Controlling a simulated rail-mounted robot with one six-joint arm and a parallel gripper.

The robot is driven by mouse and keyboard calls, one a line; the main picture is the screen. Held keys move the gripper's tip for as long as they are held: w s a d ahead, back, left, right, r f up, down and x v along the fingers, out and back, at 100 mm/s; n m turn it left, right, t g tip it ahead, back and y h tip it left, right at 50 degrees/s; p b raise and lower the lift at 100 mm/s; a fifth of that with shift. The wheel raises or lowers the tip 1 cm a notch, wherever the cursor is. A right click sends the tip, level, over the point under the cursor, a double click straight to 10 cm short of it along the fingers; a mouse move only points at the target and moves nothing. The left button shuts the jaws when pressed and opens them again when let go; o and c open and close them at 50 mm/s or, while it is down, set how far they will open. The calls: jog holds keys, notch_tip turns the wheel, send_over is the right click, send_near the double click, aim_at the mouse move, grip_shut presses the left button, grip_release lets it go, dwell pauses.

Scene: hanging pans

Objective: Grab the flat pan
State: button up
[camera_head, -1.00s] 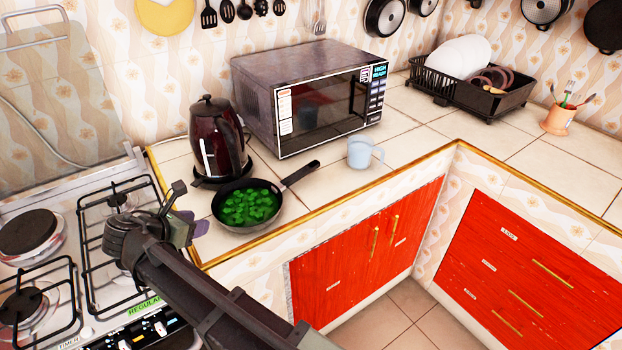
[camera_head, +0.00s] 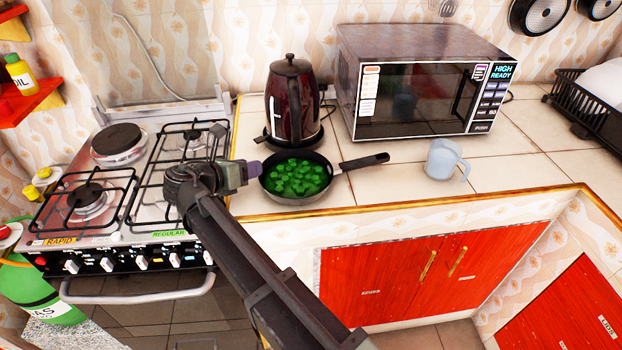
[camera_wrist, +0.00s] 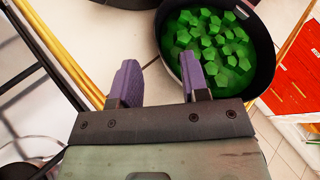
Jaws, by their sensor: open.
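A black pan (camera_head: 335,185) with green chunks in it stands on the counter, its handle pointing right. It also shows in the wrist view (camera_wrist: 262,80), at the upper right. Two dark round pans, a left one (camera_head: 540,14) and a right one (camera_head: 599,6), hang on the wall at the top right, partly cut off. I cannot tell which pan is the flat one. My gripper (camera_head: 254,169) is at the left of the food pan. In the wrist view my gripper (camera_wrist: 160,82) has its purple fingers apart with nothing between them; the right finger overlaps the pan's edge.
A dark red kettle (camera_head: 292,105) stands behind the food pan, with a microwave (camera_head: 425,85) to its right. A light blue mug (camera_head: 443,160) is right of the pan handle. The stove (camera_head: 130,190) is at the left and a dish rack (camera_head: 575,110) at the far right.

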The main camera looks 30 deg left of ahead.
aim_at(264, 165)
jog(key=b+x, duration=0.1)
jog(key=x, duration=0.4)
jog(key=shift+w+d+r, duration=0.1)
jog(key=shift+w, duration=0.1)
jog(key=shift+r, duration=0.1)
grip_shut()
